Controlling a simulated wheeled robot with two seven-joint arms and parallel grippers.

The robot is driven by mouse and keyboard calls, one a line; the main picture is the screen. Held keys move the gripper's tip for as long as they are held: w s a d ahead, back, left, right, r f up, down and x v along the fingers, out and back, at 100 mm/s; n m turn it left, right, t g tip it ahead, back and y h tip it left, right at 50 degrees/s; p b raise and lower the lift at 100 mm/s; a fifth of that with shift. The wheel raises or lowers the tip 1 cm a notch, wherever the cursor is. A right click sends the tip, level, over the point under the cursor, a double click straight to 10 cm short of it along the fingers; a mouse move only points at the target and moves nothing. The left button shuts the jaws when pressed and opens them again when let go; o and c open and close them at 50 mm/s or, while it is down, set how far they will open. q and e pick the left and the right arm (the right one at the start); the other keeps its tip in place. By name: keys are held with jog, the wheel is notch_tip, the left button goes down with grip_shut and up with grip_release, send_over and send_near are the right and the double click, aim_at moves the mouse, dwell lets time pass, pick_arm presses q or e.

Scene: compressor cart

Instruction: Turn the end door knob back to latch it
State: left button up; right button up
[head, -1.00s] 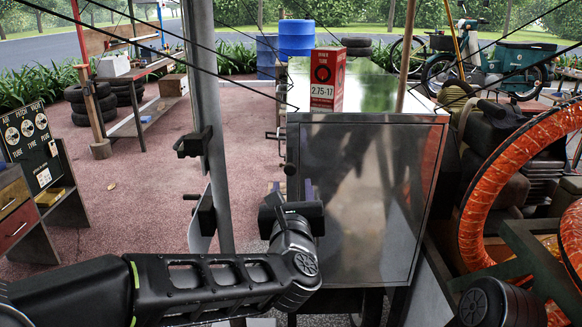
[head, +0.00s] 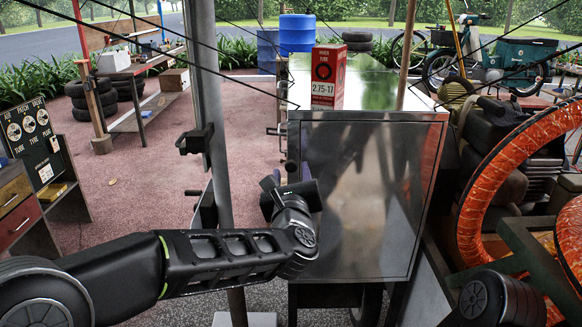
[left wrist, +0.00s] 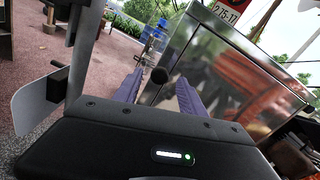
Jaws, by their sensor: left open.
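The end door (head: 365,200) is a shiny steel panel on the near end of the cart, and it looks closed. A dark round knob (left wrist: 160,75) shows near the door's left edge in the left wrist view, between my finger tips in the picture. A small dark fitting at that edge in the head view (head: 290,167) looks like the same knob. My left gripper (left wrist: 160,84) is open, its two purple fingers apart and pointing toward the knob. I cannot tell whether they touch it. My right gripper is out of view.
A red and white tube box (head: 326,79) stands on the cart's top. A grey upright post (head: 212,120) with dark brackets stands left of the door. Orange-wrapped tyres (head: 490,190) crowd the right side. Paved floor (head: 120,200) is open at the left.

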aim_at(291, 159)
pick_arm(q)
jog(key=shift+w, duration=1.2)
grip_shut()
